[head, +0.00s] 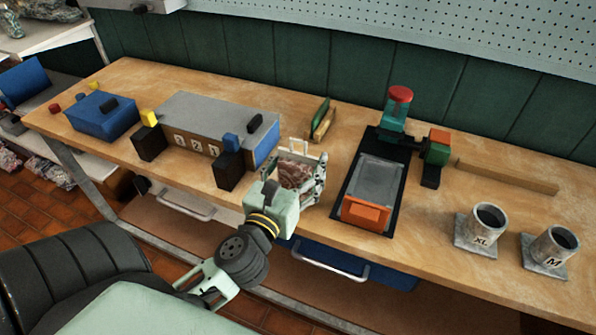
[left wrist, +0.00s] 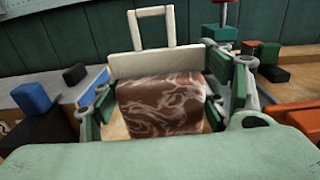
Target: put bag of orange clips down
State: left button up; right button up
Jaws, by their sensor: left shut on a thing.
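The bag of orange clips (head: 296,172) looks brown with whitish streaks, and single clips cannot be made out. It has a cream top bar with a square loop handle. My left gripper (head: 300,180) is shut on the bag, its fingers at the bag's two sides. The bag is upright over the front part of the wooden workbench (head: 345,155), between the grey-topped box and the black mat. In the left wrist view the bag (left wrist: 160,105) fills the space between the fingers (left wrist: 163,100). Its bottom edge is hidden, so I cannot tell whether it touches the bench. My right gripper is not in view.
A grey-topped box (head: 215,117) with black blocks stands left of the bag. A black mat (head: 408,185) with a grey, orange-fronted box (head: 372,190) lies right. Cups marked XL (head: 487,222) and M (head: 556,246) stand further right. Bare bench lies between mat and cups.

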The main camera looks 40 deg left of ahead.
pick_arm(q)
jog(key=shift+f, duration=0.6)
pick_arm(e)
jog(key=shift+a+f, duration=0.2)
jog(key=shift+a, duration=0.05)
pick_arm(q)
jog(key=shift+f, duration=0.1)
jog(key=o, duration=1.2)
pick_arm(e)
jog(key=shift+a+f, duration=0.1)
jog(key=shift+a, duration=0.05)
pick_arm(q)
jog(key=shift+s, duration=0.1)
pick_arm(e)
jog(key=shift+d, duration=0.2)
